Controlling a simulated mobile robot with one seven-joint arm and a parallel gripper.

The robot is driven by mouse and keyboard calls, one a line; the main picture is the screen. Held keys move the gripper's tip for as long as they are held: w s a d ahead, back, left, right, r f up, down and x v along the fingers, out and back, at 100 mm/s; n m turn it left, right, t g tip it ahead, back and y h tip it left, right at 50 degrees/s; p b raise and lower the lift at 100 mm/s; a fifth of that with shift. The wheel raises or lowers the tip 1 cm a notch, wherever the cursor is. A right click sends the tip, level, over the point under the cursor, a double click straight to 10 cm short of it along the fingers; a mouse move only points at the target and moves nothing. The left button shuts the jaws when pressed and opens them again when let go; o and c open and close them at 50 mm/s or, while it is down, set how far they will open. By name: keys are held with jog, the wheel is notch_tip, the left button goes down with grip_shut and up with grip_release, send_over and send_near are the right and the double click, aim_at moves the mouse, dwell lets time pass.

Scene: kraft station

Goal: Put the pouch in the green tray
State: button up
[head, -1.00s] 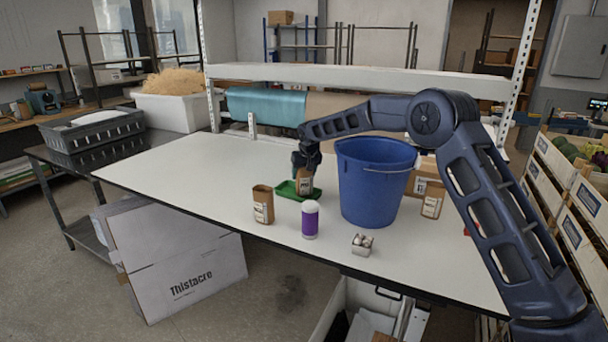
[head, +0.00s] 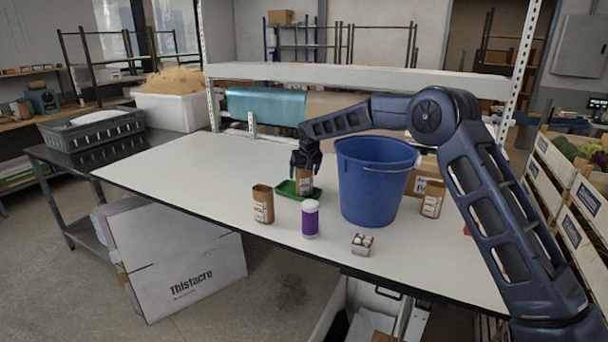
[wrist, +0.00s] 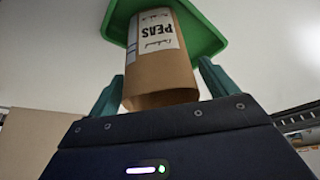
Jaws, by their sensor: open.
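A brown paper pouch (head: 304,183) with a white label stands in the green tray (head: 285,190) on the white table. In the wrist view the pouch (wrist: 160,65) reads "PEAS" and the tray (wrist: 207,32) shows behind it. My gripper (head: 306,168) is at the top of the pouch. In the wrist view my gripper (wrist: 160,88) has one green finger on each side of the pouch, open, with a narrow gap showing beside it. The pouch's base is partly hidden by the tray rim in the head view.
A blue bucket (head: 375,190) stands close right of the tray. A second brown pouch (head: 263,205), a purple jar with a white lid (head: 310,220) and a small egg carton (head: 362,243) stand in front. Another pouch (head: 433,200) is right of the bucket. The table's left side is clear.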

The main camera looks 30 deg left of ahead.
jog(key=v, duration=1.1)
jog(key=shift+r, duration=0.15)
